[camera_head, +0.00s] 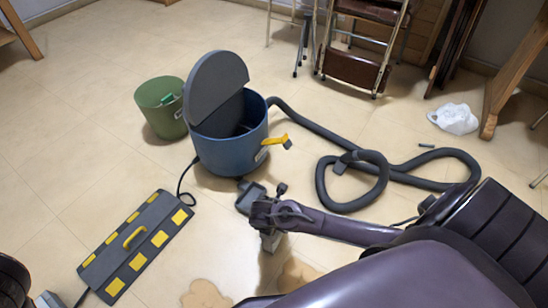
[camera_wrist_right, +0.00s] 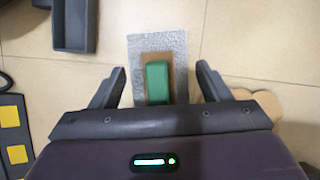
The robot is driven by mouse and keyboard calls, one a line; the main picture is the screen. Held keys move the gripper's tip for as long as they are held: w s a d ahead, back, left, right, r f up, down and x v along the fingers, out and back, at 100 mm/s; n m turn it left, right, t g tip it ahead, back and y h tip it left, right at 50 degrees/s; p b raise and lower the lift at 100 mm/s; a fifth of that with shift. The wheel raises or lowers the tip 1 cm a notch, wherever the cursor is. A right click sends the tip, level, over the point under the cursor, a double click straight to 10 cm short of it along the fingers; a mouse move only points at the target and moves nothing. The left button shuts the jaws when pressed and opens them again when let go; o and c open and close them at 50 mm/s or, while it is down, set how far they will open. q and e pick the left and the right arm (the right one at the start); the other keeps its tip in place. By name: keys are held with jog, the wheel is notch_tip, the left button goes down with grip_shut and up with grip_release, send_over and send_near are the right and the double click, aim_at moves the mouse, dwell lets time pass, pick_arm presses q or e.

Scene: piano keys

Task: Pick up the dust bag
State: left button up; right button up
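A grey flat bag with a brown patch and a green block, which looks like the dust bag (camera_wrist_right: 137,62), lies below my right gripper (camera_wrist_right: 160,82). Its two fingers are open, one on each side of the bag, with a gap on both sides. In the head view my right gripper (camera_head: 268,222) is above the floor in front of the blue vacuum canister (camera_head: 232,145); the bag is mostly hidden there. The canister's dark grey lid (camera_head: 215,85) stands open.
A green bin (camera_head: 162,108) stands behind the canister. A grey hose (camera_head: 345,205) loops to the right. A grey panel with yellow patches (camera_head: 135,245) lies at left. A small dark tray (camera_wrist_right: 75,25) is near the bag. A crumpled white bag (camera_head: 453,118) lies far right.

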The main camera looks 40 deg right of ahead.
jog(key=c, duration=1.2)
